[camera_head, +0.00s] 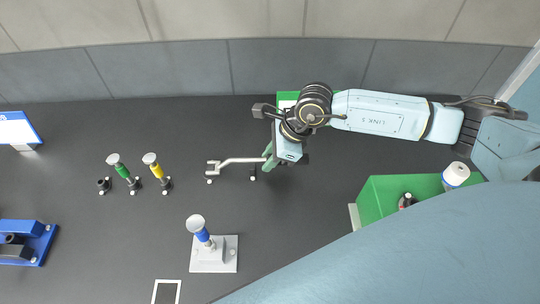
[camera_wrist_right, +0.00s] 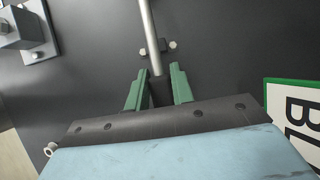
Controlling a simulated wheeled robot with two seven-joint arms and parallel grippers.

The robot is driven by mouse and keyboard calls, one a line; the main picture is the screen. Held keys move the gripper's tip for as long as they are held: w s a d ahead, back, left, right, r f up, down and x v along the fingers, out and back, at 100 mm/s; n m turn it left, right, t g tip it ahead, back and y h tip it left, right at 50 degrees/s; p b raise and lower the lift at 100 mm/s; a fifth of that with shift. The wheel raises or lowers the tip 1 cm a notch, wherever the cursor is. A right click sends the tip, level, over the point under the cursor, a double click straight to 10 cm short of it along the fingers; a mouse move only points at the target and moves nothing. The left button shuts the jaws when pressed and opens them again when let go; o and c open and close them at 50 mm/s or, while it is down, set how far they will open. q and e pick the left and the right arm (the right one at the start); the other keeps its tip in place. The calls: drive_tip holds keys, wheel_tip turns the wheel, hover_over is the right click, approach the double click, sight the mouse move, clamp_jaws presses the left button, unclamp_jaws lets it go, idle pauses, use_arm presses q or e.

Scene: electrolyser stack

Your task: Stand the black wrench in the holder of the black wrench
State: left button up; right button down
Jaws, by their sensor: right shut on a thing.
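The wrench has a bent silver shaft (camera_head: 238,160) and a forked silver head at its left end in the head view. Its black grip (camera_wrist_right: 159,92) sits between the green fingers in the wrist view. My right gripper (camera_head: 268,156) is shut on this grip, and the wrench lies sideways, low over or on small dark supports. A small empty black socket (camera_head: 103,186) stands at the left, beside the green-handled and yellow-handled tools; it may be the black wrench's holder, with no label visible. My left gripper is not in view.
Green (camera_head: 124,172) and yellow (camera_head: 157,171) tools stand in sockets. A blue-handled tool (camera_head: 203,236) stands on a grey plate (camera_head: 226,262). A green box (camera_head: 378,203) is at right, a blue fixture (camera_head: 38,243) at left. A green-edged sign (camera_wrist_right: 292,100) reads "BL". Dark surface between is clear.

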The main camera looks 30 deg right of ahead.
drive_tip(key=shift+f+b, duration=0.55)
drive_tip(key=shift+f, duration=0.1)
drive_tip(key=c, duration=1.1)
unclamp_jaws()
drive_tip(key=shift+r, duration=0.1)
drive_tip(key=b+v, duration=0.1)
drive_tip(key=v, duration=1.2)
drive_tip(key=shift+d+r, duration=0.1)
drive_tip(key=shift+r, duration=0.05)
drive_tip(key=shift+s, duration=0.1)
